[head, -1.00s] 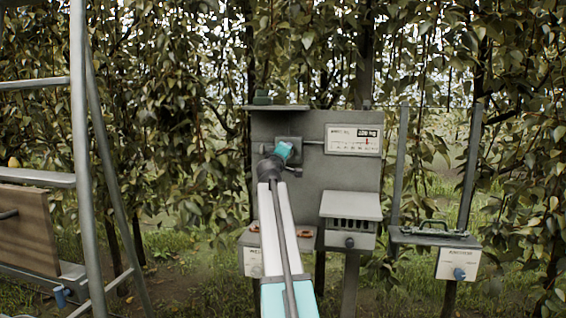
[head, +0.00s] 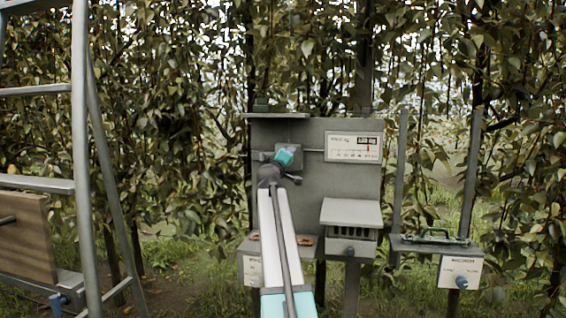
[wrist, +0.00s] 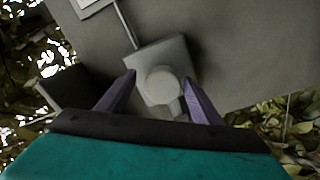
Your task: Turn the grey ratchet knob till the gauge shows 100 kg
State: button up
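The grey ratchet knob (wrist: 162,84) is a round cap with a short tab on a square grey block, seen close up in the wrist view. My gripper (wrist: 159,77) is open, with one purple finger on each side of the knob; a gap shows at the left finger, and whether the right one touches is unclear. In the head view my gripper (head: 285,157) hides the knob.
The grey panel (head: 340,185) carries the knob and gauge. Below stand a slotted grey box (head: 349,215) and a shelf with reddish items (head: 303,239). Foliage lies behind.

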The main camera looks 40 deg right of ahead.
jog(key=shift+f, duration=0.1)
jog(key=shift+a, duration=0.1)
jog(key=v, duration=1.3)
jog(key=shift+a, duration=0.3)
jog(key=shift+s, duration=0.15)
dwell(0.5)
